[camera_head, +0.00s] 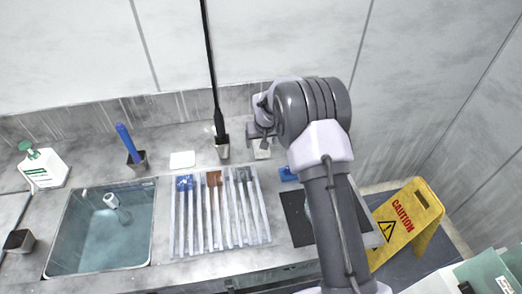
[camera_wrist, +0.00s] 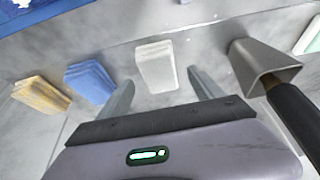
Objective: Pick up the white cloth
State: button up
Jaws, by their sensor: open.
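The white cloth (camera_wrist: 156,68) is a small folded stack on the grey counter. In the wrist view it lies ahead of my gripper (camera_wrist: 160,88), roughly between the lines of the two fingers. In the head view, only a pale part of the cloth (camera_head: 262,153) shows below my gripper (camera_head: 260,133), which hides the rest. My gripper is open and empty. I cannot tell its exact height over the counter.
A blue cloth (camera_wrist: 91,82) and a tan cloth (camera_wrist: 41,95) lie left of the white one. A grey cup (camera_wrist: 250,58) with a dark pole stands close on its right.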

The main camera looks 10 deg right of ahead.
jog(key=shift+x, duration=1.05)
jog(key=shift+s+r, duration=0.1)
jog(key=shift+r, duration=0.05)
jog(key=c, duration=1.5)
jog(key=shift+o, duration=0.2)
notch_tip(320, 180, up, 4)
jog(key=shift+p, duration=0.75)
jog(key=s, duration=0.5)
jog(key=s+p, duration=0.1)
jog(key=s, duration=0.4)
jog(key=s+r, duration=0.1)
jog(key=s, duration=0.5)
jog(key=shift+d, duration=0.3)
